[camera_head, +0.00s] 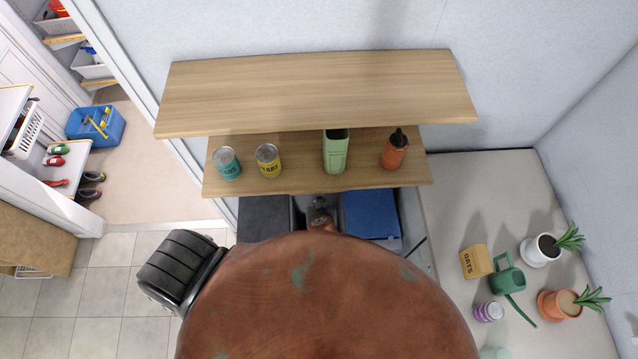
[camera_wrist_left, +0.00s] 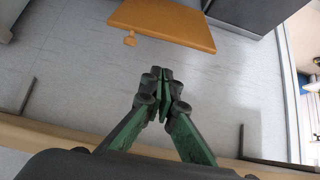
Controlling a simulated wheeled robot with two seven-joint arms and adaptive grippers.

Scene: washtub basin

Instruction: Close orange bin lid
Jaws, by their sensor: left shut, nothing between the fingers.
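A flat orange panel with a small round knob, which looks like the orange bin lid (camera_wrist_left: 165,20), shows at the top of the left wrist view. Its upper part is cut off by the frame edge, and I cannot tell how it joins a bin. My left gripper (camera_wrist_left: 164,75) is shut and empty, its tips pointing toward the lid with a visible gap between them. The head view shows neither the orange lid nor my grippers; my body covers its lower middle.
A dark grey box (camera_wrist_left: 242,14) stands beside the lid. In the head view, a wooden shelf (camera_head: 315,92) hangs above a lower shelf (camera_head: 300,180) holding cans and bottles. A dark bin (camera_head: 264,215) and a blue bin (camera_head: 370,213) sit underneath. A counter with plants (camera_head: 455,200) is at right.

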